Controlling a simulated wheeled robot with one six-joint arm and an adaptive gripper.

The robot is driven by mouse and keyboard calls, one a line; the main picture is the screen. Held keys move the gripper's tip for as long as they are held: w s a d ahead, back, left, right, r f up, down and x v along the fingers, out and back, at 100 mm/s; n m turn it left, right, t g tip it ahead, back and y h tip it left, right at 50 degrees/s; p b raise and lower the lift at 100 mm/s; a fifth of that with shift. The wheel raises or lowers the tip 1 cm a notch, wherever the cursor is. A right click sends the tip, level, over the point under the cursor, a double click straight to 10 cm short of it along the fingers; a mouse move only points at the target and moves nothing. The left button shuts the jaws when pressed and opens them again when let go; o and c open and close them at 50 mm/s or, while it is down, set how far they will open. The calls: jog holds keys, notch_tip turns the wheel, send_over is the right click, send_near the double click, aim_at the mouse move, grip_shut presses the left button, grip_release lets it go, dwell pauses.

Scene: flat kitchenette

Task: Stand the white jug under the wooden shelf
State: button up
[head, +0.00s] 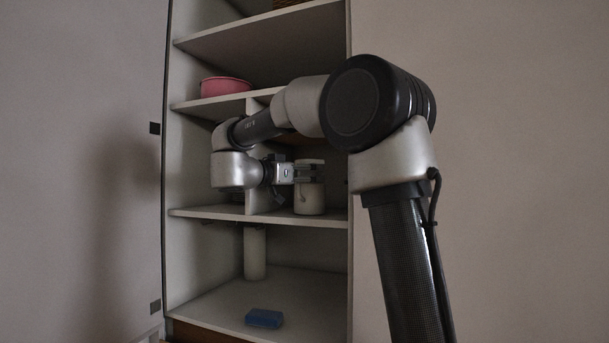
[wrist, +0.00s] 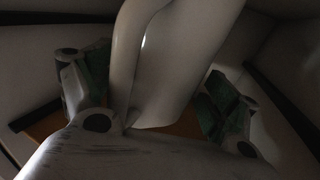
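The white jug (head: 309,202) appears upright on the middle board of the cabinet, in the right-hand bay. My gripper (head: 308,172) reaches it from the left at its upper part. In the wrist view the jug (wrist: 185,60) fills the middle, its handle towards the camera. The fingers of my gripper (wrist: 155,100) are spread wide on either side of it. I cannot tell whether the pads touch it. A brown wooden piece (head: 284,140), perhaps the wooden shelf, shows above the jug, mostly hidden by my arm.
A pink bowl (head: 225,86) stands on the board above. Below are a white cylinder (head: 254,253) and a blue block (head: 264,318). An upright divider and the cabinet's right wall bound the jug's bay closely. The lower compartment has free room.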

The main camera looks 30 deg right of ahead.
dwell(0.3)
jog(key=shift+a+r, duration=0.15)
jog(key=shift+a, duration=0.05)
jog(key=v, duration=1.1)
jog(key=shift+a, duration=0.3)
jog(key=shift+s, duration=0.1)
